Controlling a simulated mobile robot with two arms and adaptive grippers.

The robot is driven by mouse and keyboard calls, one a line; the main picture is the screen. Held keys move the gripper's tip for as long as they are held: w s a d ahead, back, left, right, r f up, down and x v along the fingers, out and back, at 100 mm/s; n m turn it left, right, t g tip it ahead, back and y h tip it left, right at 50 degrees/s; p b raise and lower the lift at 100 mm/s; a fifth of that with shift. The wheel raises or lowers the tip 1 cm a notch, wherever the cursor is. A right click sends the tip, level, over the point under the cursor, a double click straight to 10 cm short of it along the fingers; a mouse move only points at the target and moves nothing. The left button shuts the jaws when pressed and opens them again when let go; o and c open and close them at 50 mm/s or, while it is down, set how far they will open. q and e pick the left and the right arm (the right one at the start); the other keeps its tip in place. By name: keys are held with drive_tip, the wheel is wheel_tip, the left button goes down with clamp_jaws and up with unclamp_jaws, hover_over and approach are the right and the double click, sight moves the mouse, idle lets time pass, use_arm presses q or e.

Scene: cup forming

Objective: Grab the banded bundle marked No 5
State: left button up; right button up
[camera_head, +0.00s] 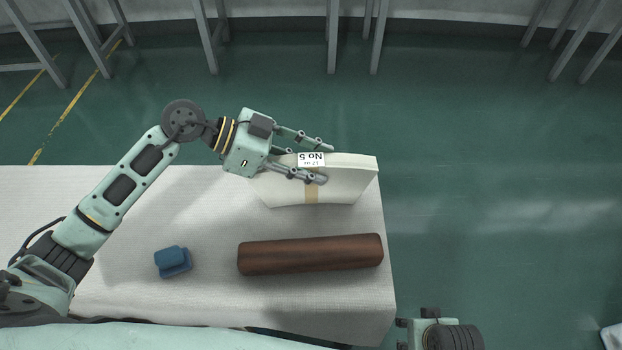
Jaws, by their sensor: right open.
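The banded bundle (345,185) is a cream, slightly curved stack with a tan paper band and a white label (311,159) reading No 5, upside down in the picture. It stands at the far right part of the white table. My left gripper (328,163) reaches it from the left. One finger lies along its far side and the other across its near face, with the label between them. I cannot tell whether the fingers press on it. My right gripper (402,334) is open at the bottom edge, only partly in view, beyond the table's right edge.
A dark brown wooden roller (310,254) lies on the white table (215,215) in front of the bundle. A small blue block-like object (172,261) lies to its left. Grey legs of stands line the back.

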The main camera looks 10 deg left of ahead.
use_arm(q)
clamp_jaws()
drive_tip(key=shift+r, duration=0.15)
idle(0.4)
